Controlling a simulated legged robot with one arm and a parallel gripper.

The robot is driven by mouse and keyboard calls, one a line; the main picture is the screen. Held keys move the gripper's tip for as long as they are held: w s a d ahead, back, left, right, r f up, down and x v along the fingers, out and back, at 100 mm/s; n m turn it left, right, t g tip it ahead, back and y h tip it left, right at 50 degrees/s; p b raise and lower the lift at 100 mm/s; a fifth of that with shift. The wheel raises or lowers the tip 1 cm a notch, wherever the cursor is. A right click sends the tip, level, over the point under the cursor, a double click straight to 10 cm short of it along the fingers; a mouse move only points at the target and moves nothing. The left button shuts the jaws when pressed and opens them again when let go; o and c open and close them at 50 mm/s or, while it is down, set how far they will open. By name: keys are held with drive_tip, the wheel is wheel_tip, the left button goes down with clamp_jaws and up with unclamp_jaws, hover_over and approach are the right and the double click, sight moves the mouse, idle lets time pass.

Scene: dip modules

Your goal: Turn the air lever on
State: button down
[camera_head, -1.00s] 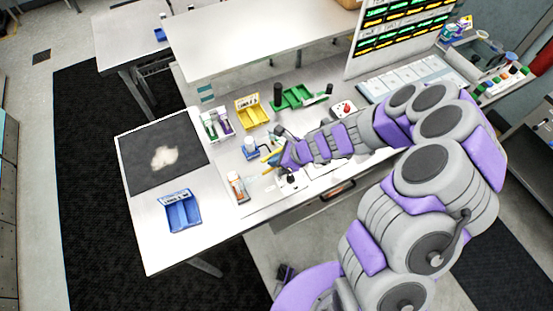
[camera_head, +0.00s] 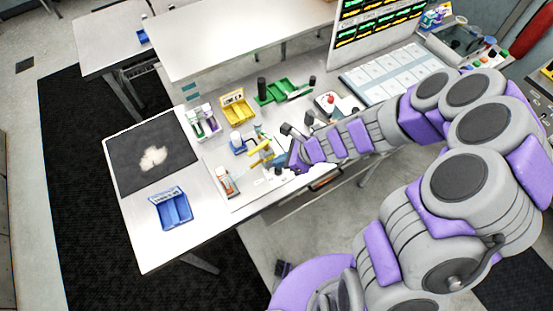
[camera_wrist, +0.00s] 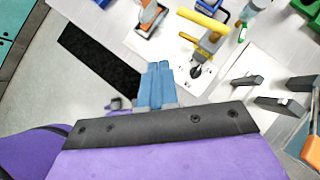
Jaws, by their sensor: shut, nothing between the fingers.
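A yellow-handled lever (camera_wrist: 203,22) on a grey and yellow valve body stands on a white plate in the wrist view, right of and beyond my fingertips. I take it to be the air lever; it also shows in the head view (camera_head: 260,146), just left of my gripper. My gripper (camera_wrist: 160,66) has its blue fingers together, with nothing between them and a visible gap to the lever. In the head view my gripper (camera_head: 292,160) is partly hidden by dark parts around it.
A blue bin (camera_head: 174,211), a yellow bin (camera_head: 237,108) and a green tray (camera_head: 283,90) sit on the table. The table's front edge is close.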

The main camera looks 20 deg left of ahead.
drive_tip(key=shift+s+d+r, duration=0.35)
drive_tip(key=shift+d+r, duration=0.1)
drive_tip(key=shift+r, duration=0.2)
drive_tip(key=shift+s+d+r, duration=0.35)
drive_tip(key=shift+d+r, duration=0.05)
drive_tip(key=shift+r, duration=0.25)
